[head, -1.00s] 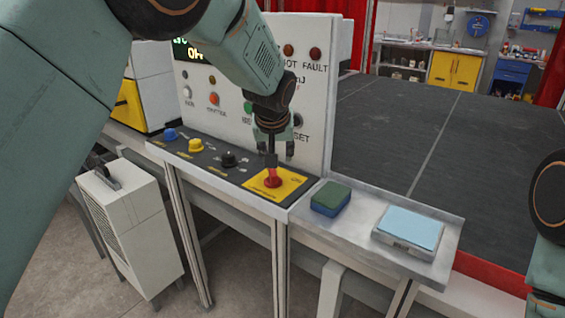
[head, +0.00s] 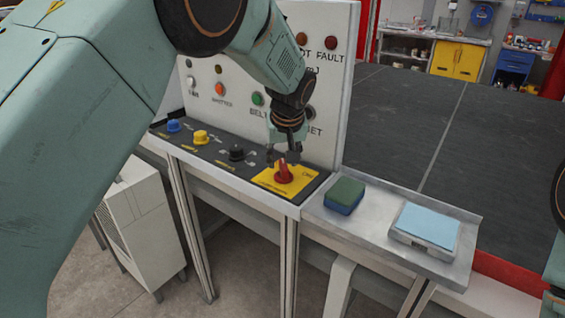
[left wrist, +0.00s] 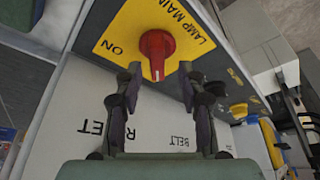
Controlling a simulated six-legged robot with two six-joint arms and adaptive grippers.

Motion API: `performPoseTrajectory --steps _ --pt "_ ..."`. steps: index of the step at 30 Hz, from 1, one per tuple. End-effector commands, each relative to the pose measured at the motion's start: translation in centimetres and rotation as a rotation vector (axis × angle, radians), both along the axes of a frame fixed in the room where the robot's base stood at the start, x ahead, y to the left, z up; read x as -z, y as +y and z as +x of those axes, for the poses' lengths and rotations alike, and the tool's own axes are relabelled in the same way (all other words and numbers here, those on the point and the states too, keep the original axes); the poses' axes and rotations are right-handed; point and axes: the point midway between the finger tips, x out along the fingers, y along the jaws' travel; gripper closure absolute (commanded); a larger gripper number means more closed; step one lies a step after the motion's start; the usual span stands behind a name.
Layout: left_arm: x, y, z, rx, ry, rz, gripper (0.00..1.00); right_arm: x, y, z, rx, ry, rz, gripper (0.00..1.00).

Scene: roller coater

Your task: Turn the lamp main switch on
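The lamp main switch is a red rotary knob (head: 284,173) on a yellow plate (head: 264,183) at the right end of the black control panel. In the left wrist view the red knob (left wrist: 156,52) shows its ridge running up and down the picture, with "ON" on the plate to its left. My left gripper (head: 284,154) is just above and behind the knob. In the left wrist view its two fingers (left wrist: 158,78) are spread, one on each side of the knob's lower end, with nothing gripped. My right arm shows only at the right edge; its gripper is out of view.
Blue (head: 173,126), yellow (head: 200,136) and black (head: 236,152) knobs stand in a row to the left. The upright white panel (head: 325,75) rises close behind the gripper. A green-and-blue block (head: 344,195) and a light blue pad (head: 428,224) lie on the side shelf.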

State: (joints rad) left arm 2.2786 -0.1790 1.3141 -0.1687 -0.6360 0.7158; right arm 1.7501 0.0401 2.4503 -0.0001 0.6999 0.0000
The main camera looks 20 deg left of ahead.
Motion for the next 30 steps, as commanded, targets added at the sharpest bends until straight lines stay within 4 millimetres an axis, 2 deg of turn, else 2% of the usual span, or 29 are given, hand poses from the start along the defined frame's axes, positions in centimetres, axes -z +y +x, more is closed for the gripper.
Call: performPoseTrajectory --steps 6,16,30 --pt "2.1 0.3 0.9 0.001 0.000 0.000 0.60 -0.1 0.0 0.0 0.000 0.000 0.000 0.60" --pt "2.5 0.5 1.2 0.002 -0.001 0.000 0.60 -0.1 0.0 0.0 0.000 0.000 0.000 0.60" --pt "2.4 0.5 1.2 0.004 -0.001 0.000 0.99 -0.1 0.0 0.0 0.000 0.000 0.000 0.60"
